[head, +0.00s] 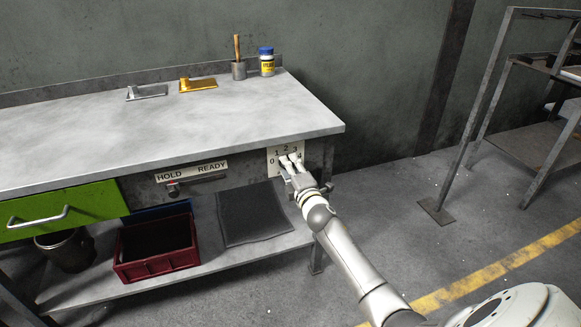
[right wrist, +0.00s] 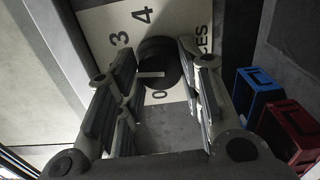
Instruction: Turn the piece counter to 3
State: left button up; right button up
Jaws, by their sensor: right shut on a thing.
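The piece counter is a pale plate (head: 271,155) with a ring of numbers 0 to 4, at the right end of the bench front. Its dark round knob (right wrist: 158,55) shows in the right wrist view, with a white mark pointing left in that picture, toward the numbers hidden behind a finger. The 3, 4 and 0 are readable there; I cannot tell which number the mark is at. My right gripper (head: 291,161) is at the plate, its fingers on both sides of the knob, shut on it; it also shows in the right wrist view (right wrist: 157,74). My left gripper is out of view.
A HOLD/READY lever (head: 173,188) sits left of the counter. The lower shelf holds a red bin (head: 157,262) and a dark mat (head: 252,214). A green drawer (head: 65,211) is at the left. A metal rack (head: 493,85) stands at right, with open floor between.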

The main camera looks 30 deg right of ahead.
pick_arm(q)
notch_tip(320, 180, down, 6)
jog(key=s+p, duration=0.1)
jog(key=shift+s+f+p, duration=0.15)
jog(key=shift+p, duration=0.25)
pick_arm(e)
jog(key=shift+m, duration=3.2)
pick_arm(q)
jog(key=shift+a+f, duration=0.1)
pick_arm(e)
jog(key=o, duration=1.1)
jog(key=shift+c, duration=0.2)
jog(key=v, duration=1.2)
